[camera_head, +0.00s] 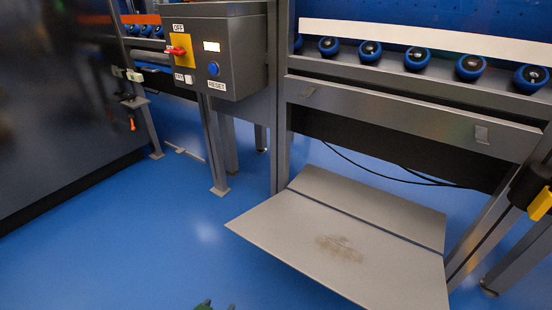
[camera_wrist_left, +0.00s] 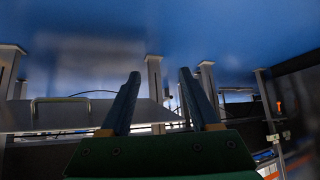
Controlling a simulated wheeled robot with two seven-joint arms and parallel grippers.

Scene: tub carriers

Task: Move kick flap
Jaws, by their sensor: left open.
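The kick flap (camera_head: 335,245) is a wide grey plate low under the conveyor at the right of the head view. It slopes out from the frame over the blue floor, with a brown scuff near its middle and a second grey panel along its back edge. My right gripper is not in view.
A grey control box (camera_head: 215,50) with a red switch and blue button hangs at the upper left. Conveyor legs (camera_head: 213,150) stand behind the flap, and cables hang above it. A dark cabinet (camera_head: 50,110) fills the left. The blue floor (camera_head: 130,240) between is clear.

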